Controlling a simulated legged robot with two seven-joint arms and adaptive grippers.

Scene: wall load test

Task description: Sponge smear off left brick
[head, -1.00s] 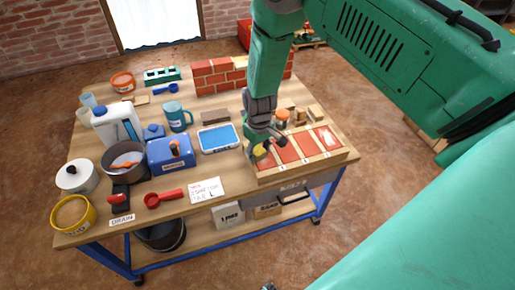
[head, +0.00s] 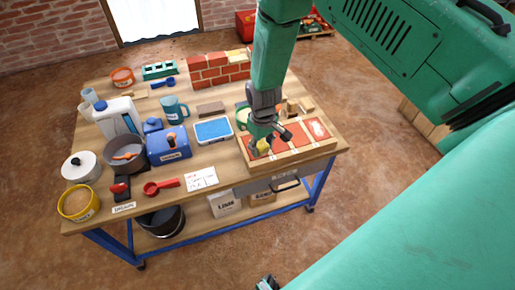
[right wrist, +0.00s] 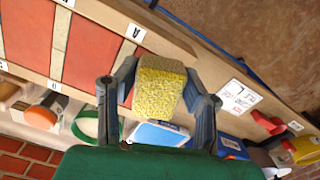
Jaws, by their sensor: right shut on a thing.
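My right gripper (head: 268,142) is shut on a yellow sponge (right wrist: 160,85), which also shows in the head view (head: 262,146). The sponge is at the left part of the wooden brick tray (head: 300,157). In the wrist view it covers part of the area beside the label A (right wrist: 135,32); I cannot tell whether it touches a brick. A red brick (right wrist: 91,48) shows beside it. The left brick is mostly hidden by gripper and sponge, and I see no smear on it. The right-hand brick (head: 318,128) carries a pale smear.
A blue tray (head: 213,130) stands left of the brick tray, with a white note (head: 201,179) in front. A blue box (head: 168,145), mug (head: 174,108), jug (head: 118,118) and pots crowd the left. A small brick wall (head: 217,70) stands behind.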

